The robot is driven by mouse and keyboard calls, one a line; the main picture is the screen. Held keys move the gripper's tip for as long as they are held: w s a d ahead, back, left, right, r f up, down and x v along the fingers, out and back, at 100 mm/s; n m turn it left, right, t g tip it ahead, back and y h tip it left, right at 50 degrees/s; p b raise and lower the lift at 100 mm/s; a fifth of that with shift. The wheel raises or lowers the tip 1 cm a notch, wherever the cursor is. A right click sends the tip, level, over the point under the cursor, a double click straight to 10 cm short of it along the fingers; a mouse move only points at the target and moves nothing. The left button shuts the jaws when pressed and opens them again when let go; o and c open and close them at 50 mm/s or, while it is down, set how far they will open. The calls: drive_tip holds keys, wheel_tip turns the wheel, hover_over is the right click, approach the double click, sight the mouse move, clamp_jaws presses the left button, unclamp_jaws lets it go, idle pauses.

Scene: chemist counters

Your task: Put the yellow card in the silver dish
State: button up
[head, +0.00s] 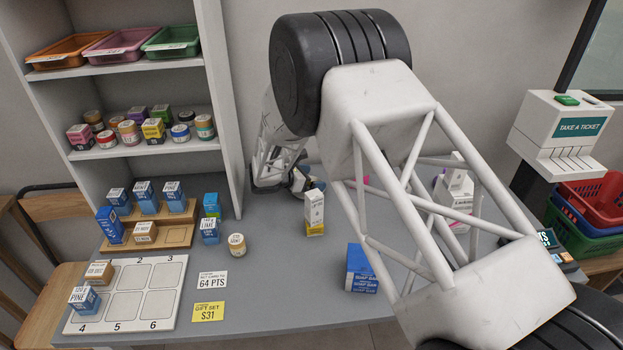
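The yellow card (208,311), printed "GIFT SET S31", lies flat on the grey counter just right of the white numbered board. A white card (212,280) reading "64 PTS" lies just behind it. My gripper (302,182) is small and far back near the rear of the counter, partly behind my arm, well away from the yellow card. Its fingers are too small and covered to tell whether they are open or shut. I cannot make out a silver dish; my large arm links cover much of the counter's middle and right.
The numbered board (122,327) holds two small items at left. A stepped wooden stand (170,236) with boxes is behind it. A jar (237,245), a white-yellow box (314,212) and a blue soap box (361,270) stand on the counter. Clear counter lies right of the yellow card.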

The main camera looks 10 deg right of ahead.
drive_tip(key=shift+r, duration=0.15)
drive_tip(key=shift+s+a+r, duration=0.15)
drive_tip(key=shift+a+r, duration=0.1)
drive_tip(key=shift+a, duration=0.25)
drive_tip(key=shift+v, duration=1.05)
wheel_tip(320, 180, up, 6)
drive_tip(key=shift+d+f, duration=0.1)
drive_tip(key=shift+r, duration=0.55)
